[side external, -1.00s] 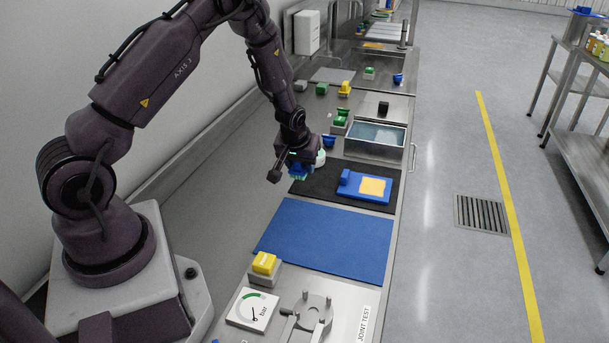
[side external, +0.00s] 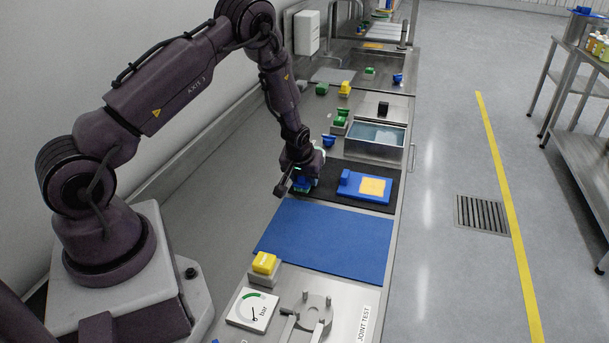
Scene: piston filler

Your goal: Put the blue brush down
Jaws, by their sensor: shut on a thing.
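My gripper (side external: 303,176) is shut on the blue brush (side external: 302,184). The brush is low over the left end of the black mat (side external: 330,172), close to the mat's surface. I cannot tell whether it touches the mat. My wrist and fingers hide much of the brush; only some blue shows beneath them.
A blue mat (side external: 327,240) lies in front, bare. A steel basin of water (side external: 377,137) is behind.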

